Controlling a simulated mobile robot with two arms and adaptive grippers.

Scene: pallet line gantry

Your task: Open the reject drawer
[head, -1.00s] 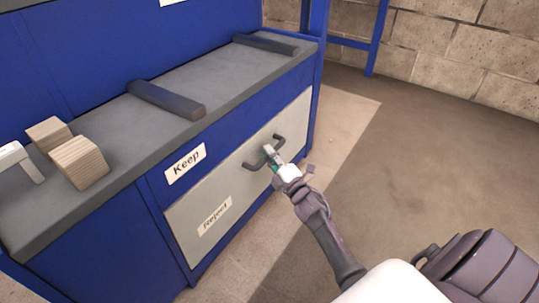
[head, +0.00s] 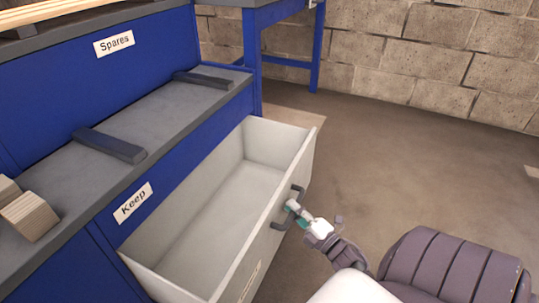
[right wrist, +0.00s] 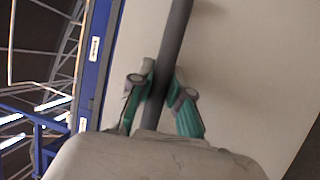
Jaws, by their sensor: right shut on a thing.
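The reject drawer (head: 262,232) is a pale grey drawer below the blue Keep front, and it stands pulled well out of the bench. Its inside shows and looks empty. Its dark bar handle (head: 281,225) is on the front panel; it also shows in the right wrist view (right wrist: 178,30) as a dark bar running between the fingers. My right gripper (head: 293,207) is shut on the handle, with its green-lined fingers on either side of the bar in the right wrist view (right wrist: 160,95). My left gripper is not in view.
The grey bench top (head: 150,120) above the drawer carries two dark bars (head: 110,145) and wooden blocks (head: 30,215) at the left. A Spares label (head: 114,43) is on the blue panel behind. Open floor (head: 390,160) lies to the right, up to a block wall.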

